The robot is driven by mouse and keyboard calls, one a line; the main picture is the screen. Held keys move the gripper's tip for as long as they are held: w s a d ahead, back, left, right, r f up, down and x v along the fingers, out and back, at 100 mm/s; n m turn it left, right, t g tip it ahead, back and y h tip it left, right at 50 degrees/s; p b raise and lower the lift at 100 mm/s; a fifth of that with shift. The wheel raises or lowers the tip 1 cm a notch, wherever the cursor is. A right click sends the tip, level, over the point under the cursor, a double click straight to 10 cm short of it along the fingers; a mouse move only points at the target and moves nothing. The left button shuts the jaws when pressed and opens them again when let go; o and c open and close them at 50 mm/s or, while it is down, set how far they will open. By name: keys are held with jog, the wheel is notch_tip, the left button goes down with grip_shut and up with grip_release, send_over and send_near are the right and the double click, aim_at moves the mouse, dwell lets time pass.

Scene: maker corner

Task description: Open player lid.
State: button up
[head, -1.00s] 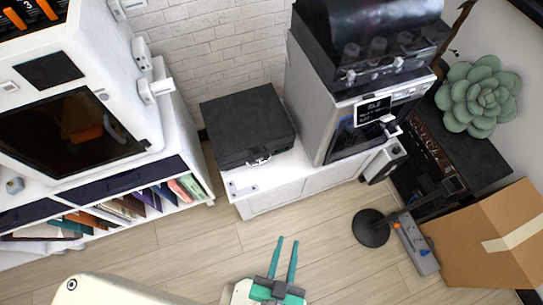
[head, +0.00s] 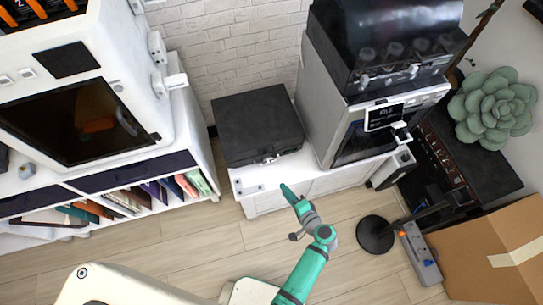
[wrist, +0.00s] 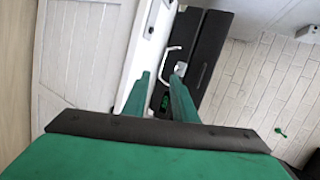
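The player (head: 255,120) is a black box with its dark lid down. It stands on a low white cabinet against the brick wall in the head view. A metal latch or handle (head: 267,158) sits on its front edge. In the wrist view the player (wrist: 210,52) appears sideways, with a silver handle (wrist: 172,62) and a small green display beyond the fingers. My gripper (head: 288,192) is in front of the cabinet, apart from the player.
A shelf unit with books (head: 120,198) is at left. A black round stand (head: 375,234), a power strip (head: 422,255) and a cardboard box (head: 490,250) are at right.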

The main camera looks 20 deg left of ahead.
jog(key=w+r+y, duration=0.3)
jog(key=w+r, duration=0.3)
jog(key=x, duration=1.1)
jog(key=shift+s+a+r, duration=0.15)
jog(key=shift+a+r, duration=0.2)
jog(key=shift+a, duration=0.05)
grip_shut()
jog(key=shift+d, duration=0.1)
dwell(0.6)
